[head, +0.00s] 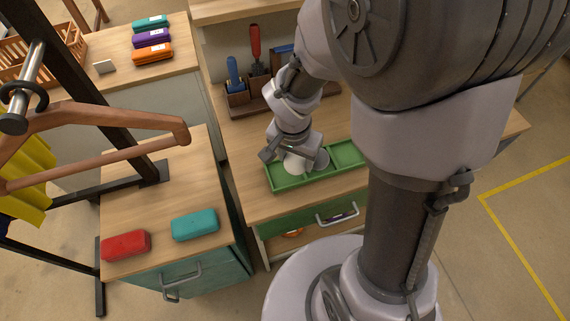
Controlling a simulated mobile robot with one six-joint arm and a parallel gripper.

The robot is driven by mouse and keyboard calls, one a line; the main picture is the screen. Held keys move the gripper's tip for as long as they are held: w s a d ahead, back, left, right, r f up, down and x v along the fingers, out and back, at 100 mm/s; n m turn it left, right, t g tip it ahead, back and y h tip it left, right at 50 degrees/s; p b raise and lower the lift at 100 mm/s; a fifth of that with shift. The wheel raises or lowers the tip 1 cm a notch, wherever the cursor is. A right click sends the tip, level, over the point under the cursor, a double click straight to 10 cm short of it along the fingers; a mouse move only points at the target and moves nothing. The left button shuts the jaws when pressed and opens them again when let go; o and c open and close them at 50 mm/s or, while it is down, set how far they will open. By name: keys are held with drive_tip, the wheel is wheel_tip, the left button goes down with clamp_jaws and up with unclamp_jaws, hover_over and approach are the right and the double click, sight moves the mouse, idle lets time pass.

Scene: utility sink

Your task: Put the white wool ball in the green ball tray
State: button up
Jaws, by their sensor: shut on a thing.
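The green ball tray (283,184) lies on the wooden workbench, a long shallow tray with dividers; my arm hides its right end. My gripper (290,155) points down over the tray's left part. It is shut on the white wool ball (296,165), which is at the tray's left part. I cannot tell whether the ball touches the tray floor. A grey ball (321,159) is just right of the white one, in or over the tray.
Behind the tray stands a wooden tool holder (250,98) with blue and red handled tools. A lower cabinet at left bears a red case (126,245) and a teal case (195,225). A rack with a wooden hanger (100,140) stands at left. More cases (152,40) lie at the back.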

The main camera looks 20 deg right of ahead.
drive_tip(key=shift+w+a+f, duration=0.1)
drive_tip(key=shift+w+a, duration=0.3)
drive_tip(key=shift+a, duration=0.2)
drive_tip(key=shift+w+a+f, duration=0.1)
drive_tip(key=shift+w+a, duration=0.3)
drive_tip(key=shift+a, duration=0.2)
wheel_tip(320, 180, down, 4)
drive_tip(key=shift+r+b, duration=0.15)
drive_tip(key=shift+b, duration=1)
drive_tip(key=shift+r, duration=0.2)
drive_tip(key=shift+f, duration=0.1)
drive_tip(key=o, duration=0.9)
drive_tip(key=shift+f, duration=0.1)
drive_tip(key=o, duration=0.5)
drive_tip(key=shift+c, duration=0.2)
